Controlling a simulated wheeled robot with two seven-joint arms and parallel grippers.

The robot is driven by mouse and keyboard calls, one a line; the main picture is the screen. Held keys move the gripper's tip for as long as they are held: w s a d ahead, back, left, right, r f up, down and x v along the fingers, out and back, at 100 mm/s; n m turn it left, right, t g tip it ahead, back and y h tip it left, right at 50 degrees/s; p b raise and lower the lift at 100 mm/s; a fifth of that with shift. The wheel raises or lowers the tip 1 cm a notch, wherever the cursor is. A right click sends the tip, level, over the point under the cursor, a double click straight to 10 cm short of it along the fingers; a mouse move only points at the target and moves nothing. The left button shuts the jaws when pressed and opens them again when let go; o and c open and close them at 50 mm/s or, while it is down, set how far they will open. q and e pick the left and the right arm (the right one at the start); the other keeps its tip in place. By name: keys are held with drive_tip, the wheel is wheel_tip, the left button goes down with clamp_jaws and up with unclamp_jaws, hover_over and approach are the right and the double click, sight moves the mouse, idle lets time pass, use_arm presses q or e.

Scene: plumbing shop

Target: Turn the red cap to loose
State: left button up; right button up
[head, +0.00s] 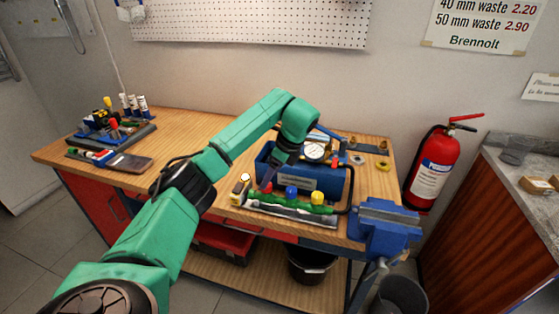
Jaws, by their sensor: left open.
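A row of coloured caps sits on a green manifold (303,204) mounted on a grey base near the table's front edge. The red cap (268,187) is at the left of the row and is partly hidden by my gripper. A blue cap (291,191) and a yellow cap (317,197) follow to its right. My left gripper (267,184) points down at the red cap, open, with its fingers dark and small. I cannot tell whether the fingers touch the cap. My right gripper is out of view.
A blue test pump box (325,185) with a pressure gauge (315,151) stands behind the manifold. A blue vise (387,225) is at the table's right corner. Tools and a phone-like slab (128,163) lie at the left. The wooden table (195,128) is clear in the middle back.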

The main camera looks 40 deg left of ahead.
use_arm(q)
drive_tip(key=p+v, duration=0.4)
drive_tip(key=v, duration=0.7)
drive_tip(key=shift+r, duration=0.15)
drive_tip(key=shift+w, duration=0.1)
